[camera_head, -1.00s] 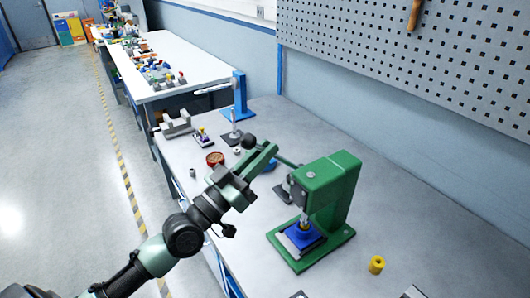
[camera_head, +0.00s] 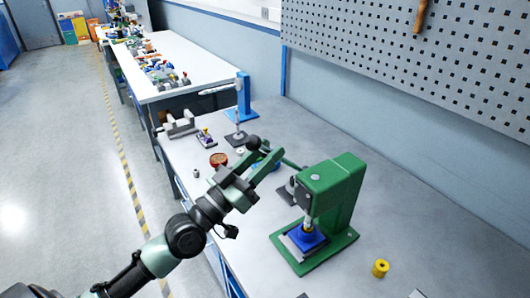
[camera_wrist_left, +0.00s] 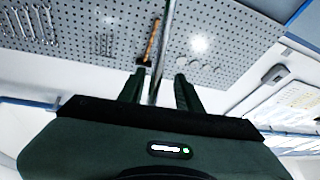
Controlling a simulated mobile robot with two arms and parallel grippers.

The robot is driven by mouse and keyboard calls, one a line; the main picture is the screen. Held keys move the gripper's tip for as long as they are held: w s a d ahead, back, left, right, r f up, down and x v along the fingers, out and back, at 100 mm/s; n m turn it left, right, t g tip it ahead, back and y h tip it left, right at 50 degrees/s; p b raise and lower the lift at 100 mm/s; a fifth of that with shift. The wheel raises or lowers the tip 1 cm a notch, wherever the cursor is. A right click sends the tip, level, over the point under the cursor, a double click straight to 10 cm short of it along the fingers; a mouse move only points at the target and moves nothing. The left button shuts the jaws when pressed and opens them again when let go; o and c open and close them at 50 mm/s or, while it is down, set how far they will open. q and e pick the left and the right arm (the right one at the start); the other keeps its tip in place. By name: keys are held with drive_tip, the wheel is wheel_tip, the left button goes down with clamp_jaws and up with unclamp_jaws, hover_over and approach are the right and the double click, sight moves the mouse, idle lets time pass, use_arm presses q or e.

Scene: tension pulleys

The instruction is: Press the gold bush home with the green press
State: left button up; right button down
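The green press (camera_head: 343,190) stands on the bench. Its lever reaches up and left to a dark ball knob (camera_head: 252,143). A blue block (camera_head: 308,242) sits on the press base under the ram. A small gold piece, seemingly the gold bush (camera_head: 308,228), shows on top of it; how deep it sits I cannot tell. My left gripper (camera_head: 262,158) is at the lever's knob end. In the left wrist view, a shiny rod (camera_wrist_left: 162,45) runs between the two open fingers, with gaps on both sides. My right gripper is not in view.
A yellow ring (camera_head: 380,268) lies on the bench right of the press. A reddish-brown round dish (camera_head: 218,160), a grey vise (camera_head: 178,126) and a blue stand (camera_head: 244,98) are farther back. A pegboard wall (camera_head: 420,65) bounds the bench's far side. Bare bench lies behind the press.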

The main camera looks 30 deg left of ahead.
use_arm(q)
drive_tip(key=b+v, duration=0.3)
drive_tip(key=v, duration=0.5)
drive_tip(key=shift+b, duration=0.4)
drive_tip(key=shift+w+a, duration=0.1)
